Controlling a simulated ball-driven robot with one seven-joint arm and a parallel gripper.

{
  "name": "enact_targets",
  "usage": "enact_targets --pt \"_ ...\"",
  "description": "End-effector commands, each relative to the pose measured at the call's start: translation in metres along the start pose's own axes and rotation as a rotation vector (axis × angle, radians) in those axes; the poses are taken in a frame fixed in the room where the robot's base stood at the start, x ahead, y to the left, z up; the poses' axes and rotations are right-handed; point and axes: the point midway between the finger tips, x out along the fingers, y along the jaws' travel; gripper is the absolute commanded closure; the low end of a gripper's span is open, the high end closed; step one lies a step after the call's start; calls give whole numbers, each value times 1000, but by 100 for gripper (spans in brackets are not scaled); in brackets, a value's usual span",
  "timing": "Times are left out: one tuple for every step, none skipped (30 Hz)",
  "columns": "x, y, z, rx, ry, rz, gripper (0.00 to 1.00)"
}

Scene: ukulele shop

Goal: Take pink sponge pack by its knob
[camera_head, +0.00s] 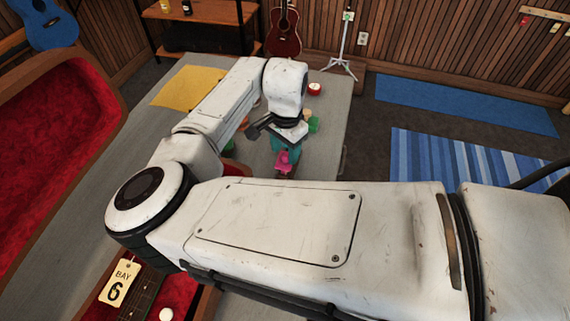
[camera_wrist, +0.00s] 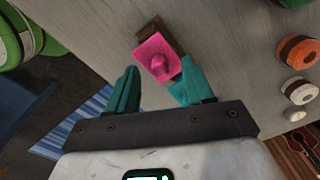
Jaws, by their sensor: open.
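The pink sponge pack (camera_wrist: 152,60) with a raised pink knob (camera_wrist: 160,63) on top rests on a brown block (camera_wrist: 172,36) on the grey table in the wrist view. In the head view the pink pack (camera_head: 284,163) shows below my wrist. My gripper (camera_wrist: 158,82) has two teal fingers, spread apart and empty. The pack lies just beyond the fingertips, between their lines, and I see no contact. In the head view my gripper (camera_head: 284,146) is partly hidden by my own wrist.
The grey table (camera_head: 325,110) also holds a yellow cloth (camera_head: 188,88), a red-and-white roll (camera_head: 315,88) and green items (camera_head: 313,124). In the wrist view, rolls (camera_wrist: 298,52) line the right side and a green object (camera_wrist: 20,38) is at upper left.

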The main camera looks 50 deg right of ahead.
Motion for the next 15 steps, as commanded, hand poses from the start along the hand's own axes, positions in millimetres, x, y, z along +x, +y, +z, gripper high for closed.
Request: enact_targets --pt "5 0 -1 0 1 1 48" --pt "8 0 0 0 0 1 48" --pt "11 0 0 0 -1 1 48" --pt "12 0 0 0 0 0 48" --pt "13 0 0 0 1 -1 48" --pt "14 0 0 1 1 -1 48" --pt "14 0 0 1 1 -1 48" --pt "14 0 -1 1 1 -1 48" --pt "14 0 -1 1 1 -1 48" --pt "14 0 -1 1 1 -1 48" --pt "14 0 -1 1 1 -1 48" --pt "14 0 -1 1 1 -1 51" --pt "14 0 -1 1 1 -1 54" --pt "14 0 -1 1 1 -1 57" --pt "14 0 -1 1 1 -1 61"
